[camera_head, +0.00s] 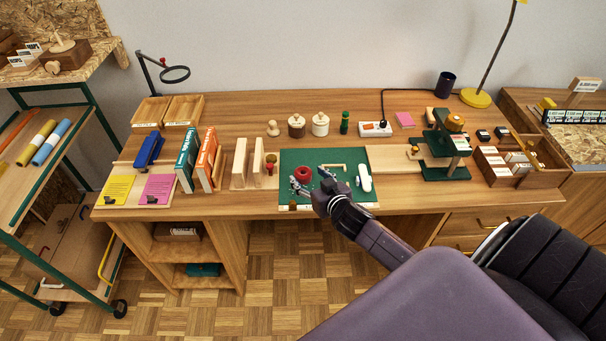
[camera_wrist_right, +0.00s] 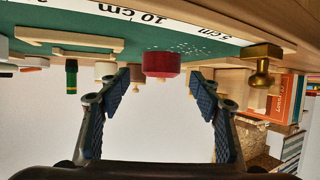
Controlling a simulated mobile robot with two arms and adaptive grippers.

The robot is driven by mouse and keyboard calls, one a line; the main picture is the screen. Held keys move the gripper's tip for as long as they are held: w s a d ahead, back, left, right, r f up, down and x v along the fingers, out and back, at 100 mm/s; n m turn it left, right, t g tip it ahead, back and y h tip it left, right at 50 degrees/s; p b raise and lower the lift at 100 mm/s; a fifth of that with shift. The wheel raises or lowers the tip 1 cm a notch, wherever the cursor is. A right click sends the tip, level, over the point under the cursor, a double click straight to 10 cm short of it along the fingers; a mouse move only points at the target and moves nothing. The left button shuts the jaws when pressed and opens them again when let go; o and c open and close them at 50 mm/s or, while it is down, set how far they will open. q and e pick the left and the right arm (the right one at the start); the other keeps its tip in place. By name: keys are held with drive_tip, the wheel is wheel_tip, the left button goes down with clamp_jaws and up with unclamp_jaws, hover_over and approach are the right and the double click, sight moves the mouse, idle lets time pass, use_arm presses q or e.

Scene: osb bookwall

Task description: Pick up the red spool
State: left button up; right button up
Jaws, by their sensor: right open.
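The red spool (camera_head: 302,174) stands on the green cutting mat (camera_head: 340,158) near its left side. In the wrist view the spool (camera_wrist_right: 161,64) appears upside down, hanging from the mat's surface, between my fingers and beyond their tips. My right gripper (camera_head: 308,182) is open and empty, low over the front of the mat, with its fingers spread on either side of the spool's direction. Its fingers also show in the wrist view (camera_wrist_right: 158,82). I cannot tell exactly how far the spool is from the fingertips. My left gripper is not in view.
A brass weight (camera_wrist_right: 262,64) sits beside the spool on the mat. A light wooden bracket (camera_head: 331,167) and a white tool (camera_head: 364,177) lie to its right. Lidded jars (camera_head: 320,124) and a green bottle (camera_head: 344,123) stand behind.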

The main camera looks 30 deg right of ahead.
sight(302, 171)
drive_tip(key=shift+x, duration=2.2)
drive_tip(key=shift+a, duration=0.1)
drive_tip(key=c, duration=1.2)
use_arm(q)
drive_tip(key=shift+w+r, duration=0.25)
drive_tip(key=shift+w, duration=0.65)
use_arm(e)
drive_tip(key=shift+o, duration=0.2)
drive_tip(key=shift+r, duration=0.1)
